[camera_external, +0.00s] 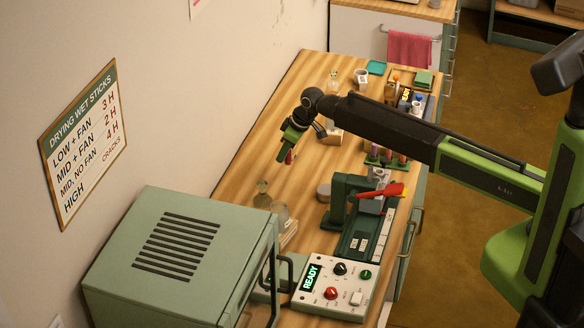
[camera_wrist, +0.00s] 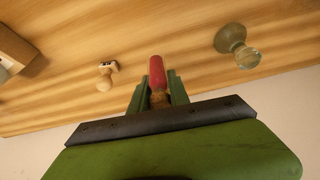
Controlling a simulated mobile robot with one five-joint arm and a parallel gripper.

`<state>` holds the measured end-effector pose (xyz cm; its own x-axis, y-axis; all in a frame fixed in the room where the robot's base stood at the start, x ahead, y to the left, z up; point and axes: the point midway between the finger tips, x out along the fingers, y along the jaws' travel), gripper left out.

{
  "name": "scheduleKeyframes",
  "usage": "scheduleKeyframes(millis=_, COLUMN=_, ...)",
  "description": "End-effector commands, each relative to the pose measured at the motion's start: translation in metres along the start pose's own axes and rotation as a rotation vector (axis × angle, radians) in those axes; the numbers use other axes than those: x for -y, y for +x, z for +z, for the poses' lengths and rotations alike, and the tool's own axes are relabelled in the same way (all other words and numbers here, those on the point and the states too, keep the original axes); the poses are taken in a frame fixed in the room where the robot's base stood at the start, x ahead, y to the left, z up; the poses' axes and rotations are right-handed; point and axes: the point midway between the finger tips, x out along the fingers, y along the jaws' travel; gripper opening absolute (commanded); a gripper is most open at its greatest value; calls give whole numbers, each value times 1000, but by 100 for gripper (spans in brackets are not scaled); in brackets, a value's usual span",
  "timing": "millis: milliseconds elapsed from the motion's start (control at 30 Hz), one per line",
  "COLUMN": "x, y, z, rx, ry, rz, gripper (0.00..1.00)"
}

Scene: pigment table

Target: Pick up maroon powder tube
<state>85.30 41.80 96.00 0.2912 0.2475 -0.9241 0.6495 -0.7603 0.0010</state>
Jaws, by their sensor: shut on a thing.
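My gripper (camera_external: 287,148) is above the wooden table, over its left part near the wall. In the wrist view my gripper (camera_wrist: 158,94) has its two green fingers closed on the maroon powder tube (camera_wrist: 156,69). The tube shows a red body pointing away from me and a cork-coloured end between the fingers. In the outside view only a small dark red bit of the tube (camera_external: 289,157) shows below the fingers. A rack with several dark tubes (camera_external: 386,156) stands to the right under my arm, partly hidden.
A green press (camera_external: 343,204) with a red handle and a control box (camera_external: 332,285) reading READY stand in front. A green oven (camera_external: 185,255) fills the near left. Glassware (camera_external: 262,193) stands by the wall. In the wrist view a glass flask (camera_wrist: 236,44) and a wooden stamp-like piece (camera_wrist: 104,76) flank the tube.

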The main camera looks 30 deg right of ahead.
Motion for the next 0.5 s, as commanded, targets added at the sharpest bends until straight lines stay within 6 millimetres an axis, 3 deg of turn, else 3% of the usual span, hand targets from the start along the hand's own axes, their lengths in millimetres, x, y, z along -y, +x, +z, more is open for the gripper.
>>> scheduleKeyframes(millis=33, x=-8, y=-18, z=5, rx=0, ry=2, rz=0, gripper=0)
scheduleKeyframes(millis=233, x=-40, y=-54, z=24, rx=0, ry=2, rz=0, gripper=0)
scheduleKeyframes(millis=500, x=-63, y=-75, z=37, rx=0, ry=-1, rz=-1, gripper=0)
